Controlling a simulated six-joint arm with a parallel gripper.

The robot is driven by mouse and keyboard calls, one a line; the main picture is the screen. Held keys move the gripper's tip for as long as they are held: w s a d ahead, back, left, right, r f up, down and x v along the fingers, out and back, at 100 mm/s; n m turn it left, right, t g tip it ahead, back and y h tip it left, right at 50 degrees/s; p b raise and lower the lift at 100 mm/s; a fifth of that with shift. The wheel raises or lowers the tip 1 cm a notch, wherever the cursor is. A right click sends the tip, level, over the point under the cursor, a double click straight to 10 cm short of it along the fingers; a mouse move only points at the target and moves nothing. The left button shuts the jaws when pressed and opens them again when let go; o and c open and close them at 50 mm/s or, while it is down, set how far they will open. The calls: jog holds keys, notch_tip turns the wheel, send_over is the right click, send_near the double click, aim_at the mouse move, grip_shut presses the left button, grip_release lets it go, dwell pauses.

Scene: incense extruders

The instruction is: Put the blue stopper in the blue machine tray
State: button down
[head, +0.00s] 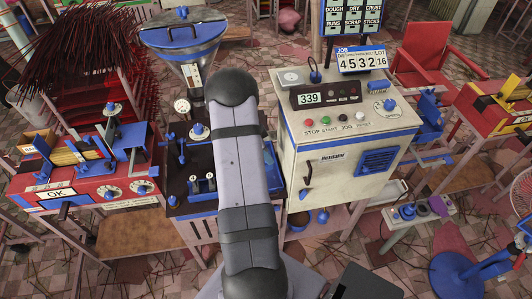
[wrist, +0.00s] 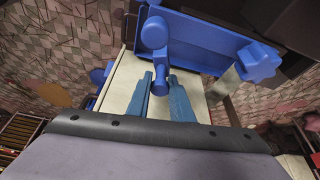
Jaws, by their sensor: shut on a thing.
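In the wrist view, my gripper (wrist: 160,84) has its two teal fingers closed around the stem of a blue stopper (wrist: 156,36), whose rounded head sticks out beyond the fingertips. A long blue part (wrist: 205,45) lies just beyond it; I cannot tell whether this is the tray. In the head view, my arm crosses the middle and hides the gripper and the held stopper. The blue machine (head: 178,212), with a dark top and blue edging, stands left of and behind the arm. Its tray cannot be made out for certain.
A cream machine (head: 335,165) with buttons and a number sign (head: 361,61) stands to the right. A red machine (head: 90,185) is at the left. A blue-rimmed hopper (head: 183,38) rises behind the blue machine. A blue star knob (wrist: 258,62) juts out near the gripper.

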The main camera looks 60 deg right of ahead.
jog(key=shift+f+b, duration=0.9)
jog(key=shift+f, duration=2.1)
jog(key=shift+f+b, duration=0.6)
jog(key=shift+b, duration=0.2)
jog(key=c, duration=1.5)
grip_release()
jog(key=shift+r, duration=0.1)
jog(key=shift+b+v, duration=1.2)
jog(key=shift+v, duration=2.4)
